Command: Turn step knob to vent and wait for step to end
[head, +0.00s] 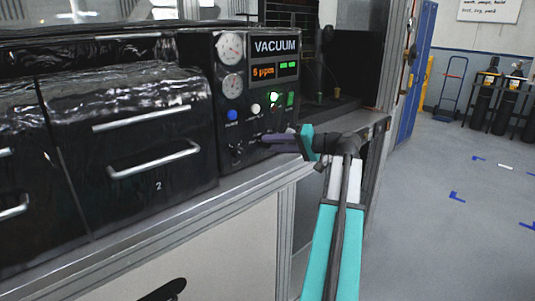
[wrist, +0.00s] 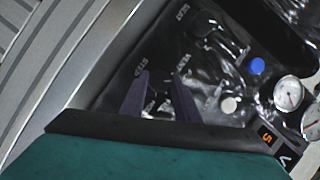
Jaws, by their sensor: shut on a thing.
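The black vacuum control panel (head: 240,112) carries gauges, a display, buttons and knobs. My gripper (head: 266,141) reaches in from the right, its dark fingers against the lower right of the panel. In the wrist view, the fingers of my gripper (wrist: 162,82) stand on either side of the step knob (wrist: 156,102) and are shut on it. The knob is mostly hidden, and I cannot read which position it points to. White lettering surrounds it, partly covered by the fingers. The orange display (head: 264,71) reads 5 with small unit letters, and green lights glow beside it.
A second black knob (head: 236,149) sits left of the gripped one. A blue button (head: 233,115) and a white button (head: 255,109) are above. Two round gauges (head: 230,47) are at the upper left. Black drawers (head: 130,125) with metal handles stand to the left. Open floor lies right.

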